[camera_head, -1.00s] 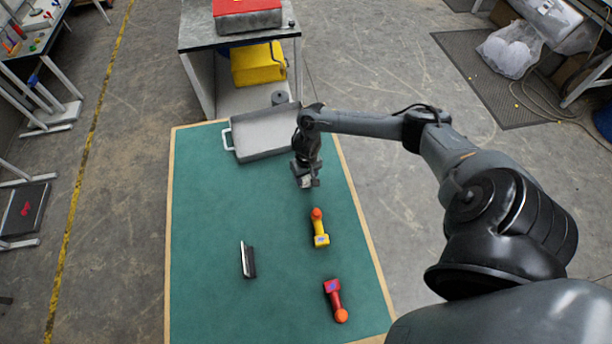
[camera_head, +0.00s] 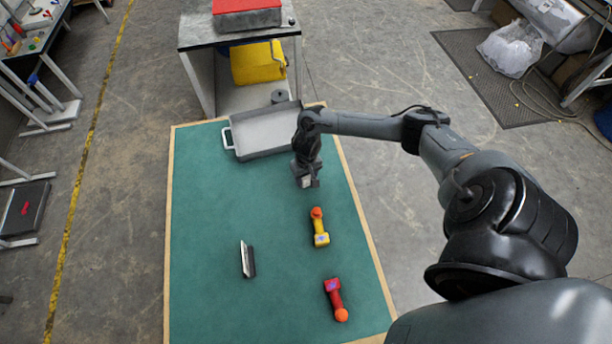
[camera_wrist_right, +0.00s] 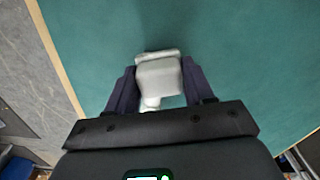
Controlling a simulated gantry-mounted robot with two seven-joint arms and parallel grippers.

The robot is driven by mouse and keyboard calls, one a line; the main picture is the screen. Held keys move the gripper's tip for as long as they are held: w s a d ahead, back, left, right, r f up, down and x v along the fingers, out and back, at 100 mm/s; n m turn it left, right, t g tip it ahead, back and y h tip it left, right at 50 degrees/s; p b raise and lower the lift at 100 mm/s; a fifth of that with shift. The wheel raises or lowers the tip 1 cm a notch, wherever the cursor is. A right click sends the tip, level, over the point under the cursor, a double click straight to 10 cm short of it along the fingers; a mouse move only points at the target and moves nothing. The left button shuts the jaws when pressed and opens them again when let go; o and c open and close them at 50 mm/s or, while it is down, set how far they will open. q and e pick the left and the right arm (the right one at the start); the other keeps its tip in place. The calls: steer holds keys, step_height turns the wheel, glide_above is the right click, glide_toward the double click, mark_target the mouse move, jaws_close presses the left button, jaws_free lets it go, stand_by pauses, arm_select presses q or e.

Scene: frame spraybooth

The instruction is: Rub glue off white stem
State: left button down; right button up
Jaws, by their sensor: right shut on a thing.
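My right gripper (camera_wrist_right: 158,88) is shut on a whitish-grey piece (camera_wrist_right: 160,77) with a wider flat rim at its far end. It sits between the two dark fingers in the right wrist view. In the head view the right gripper (camera_head: 306,183) points down over the green mat (camera_head: 205,220), beyond the yellow tool. I cannot tell whether the piece touches the mat, and I cannot make out glue on it. My left gripper is not in view.
A grey tray (camera_head: 262,132) with a white handle is at the mat's far end. A yellow tool (camera_head: 320,232) and a red tool (camera_head: 334,297), each with an orange end, lie on the right. A black-and-white tool (camera_head: 248,260) lies nearer the middle. The left of the mat is clear.

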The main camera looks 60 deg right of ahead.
steer(key=shift+f, duration=0.4)
steer(key=shift+d, duration=0.1)
steer(key=shift+w+d+r+b, duration=0.1)
steer(key=shift+w+d+b, duration=0.15)
steer(key=shift+w+d, duration=0.45)
steer(key=shift+w+d+r+b, duration=0.1)
steer(key=shift+w+d+b, duration=0.1)
steer(key=shift+w+d, duration=0.5)
steer(key=shift+s+d+f+p, duration=0.15)
steer(key=shift+s+p, duration=0.1)
steer(key=shift+p, duration=0.3)
steer(key=shift+s+a+p, duration=0.45)
steer(key=shift+a+p, duration=0.2)
steer(key=shift+p, duration=0.4)
steer(key=shift+s+a+p, duration=0.55)
steer(key=shift+a+p, duration=0.15)
steer(key=shift+p, duration=0.2)
steer(key=shift+s+a+f, duration=0.2)
steer(key=shift+a+f, duration=0.05)
steer(key=shift+f, duration=0.05)
steer(key=shift+r, duration=0.1)
